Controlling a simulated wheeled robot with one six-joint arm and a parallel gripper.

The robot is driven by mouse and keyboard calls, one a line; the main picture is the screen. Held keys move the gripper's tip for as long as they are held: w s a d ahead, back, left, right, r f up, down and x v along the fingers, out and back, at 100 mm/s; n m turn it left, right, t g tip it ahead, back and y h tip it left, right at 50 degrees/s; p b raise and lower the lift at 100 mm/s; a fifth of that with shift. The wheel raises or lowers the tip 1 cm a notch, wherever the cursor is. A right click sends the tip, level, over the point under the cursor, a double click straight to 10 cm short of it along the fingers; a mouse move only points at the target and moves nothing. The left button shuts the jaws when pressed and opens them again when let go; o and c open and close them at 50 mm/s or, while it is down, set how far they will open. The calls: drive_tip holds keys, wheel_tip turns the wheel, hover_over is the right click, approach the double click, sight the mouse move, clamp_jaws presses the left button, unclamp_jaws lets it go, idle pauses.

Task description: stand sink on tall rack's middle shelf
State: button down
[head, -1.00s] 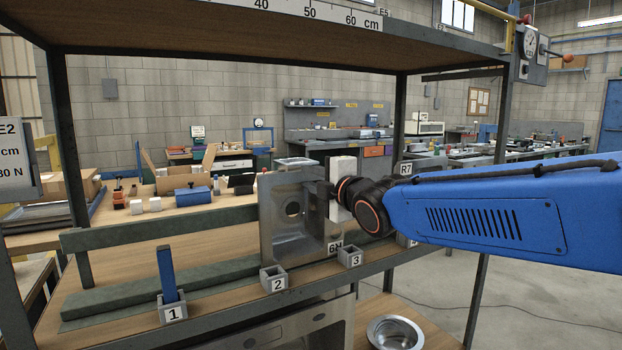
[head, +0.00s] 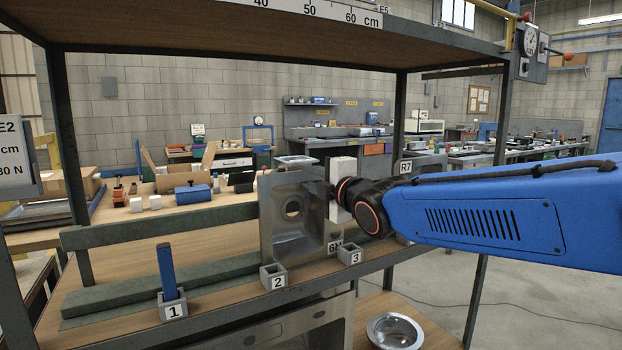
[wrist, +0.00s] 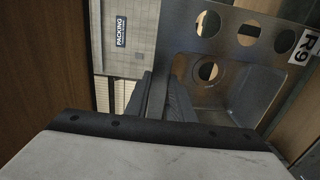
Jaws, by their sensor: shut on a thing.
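The steel sink (head: 280,240) is upright over the middle shelf (head: 215,302), its bowl opening facing forward. Its lower edge is close behind sockets 2 and 3; I cannot tell whether it touches the shelf. Its R9 tag (head: 335,246) appears upside down at the lower right. My gripper (head: 330,195) is shut on the sink's right side. In the wrist view the gripper's dark fingers (wrist: 157,95) meet the sink (wrist: 225,65), which shows a drain hole and several round holes. The exact grip contact is hidden.
Grey sockets 1 (head: 173,306), 2 (head: 273,277) and 3 (head: 350,251) line the front edge; a blue post (head: 167,272) stands in socket 1. A green rail (head: 160,228) runs behind. The upper shelf (head: 250,45) is overhead. A round steel bowl (head: 395,331) lies below.

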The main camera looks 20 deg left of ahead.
drive_tip(key=shift+f, duration=0.1)
drive_tip(key=c, duration=1.4)
unclamp_jaws()
drive_tip(key=shift+c, duration=0.2)
drive_tip(key=shift+f, duration=0.1)
drive_tip(key=v, duration=1.7)
drive_tip(key=shift+s+r, duration=0.2)
drive_tip(key=shift+d, duration=0.1)
